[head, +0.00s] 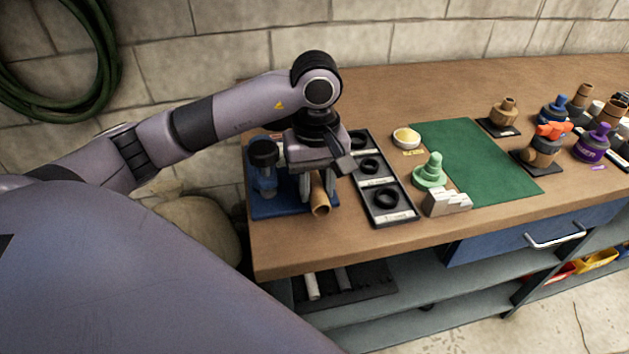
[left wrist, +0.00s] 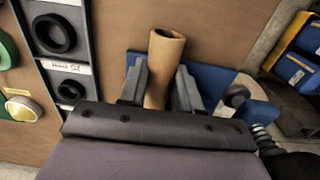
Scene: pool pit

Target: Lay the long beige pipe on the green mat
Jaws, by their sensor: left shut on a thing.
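The beige pipe (head: 320,198) is a tan hollow tube at the left end of the bench, over the blue stand. My left gripper (head: 322,178) is above it, pointing down and shut on it. In the left wrist view, the pipe (left wrist: 163,62) lies between the two dark fingers (left wrist: 161,90), its open end beyond them. The gripper hides its other end. I cannot tell whether it still touches the stand. The green mat (head: 478,165) lies flat and bare, further right. My right gripper is not in view.
A blue stand (head: 262,207) with a dark-topped clamp is beside the gripper. A black tray of rings (head: 389,217), a green stepped fitting (head: 430,172), pale blocks (head: 447,202) and a round tin (head: 406,137) lie between gripper and mat. Several fittings stand right of the mat.

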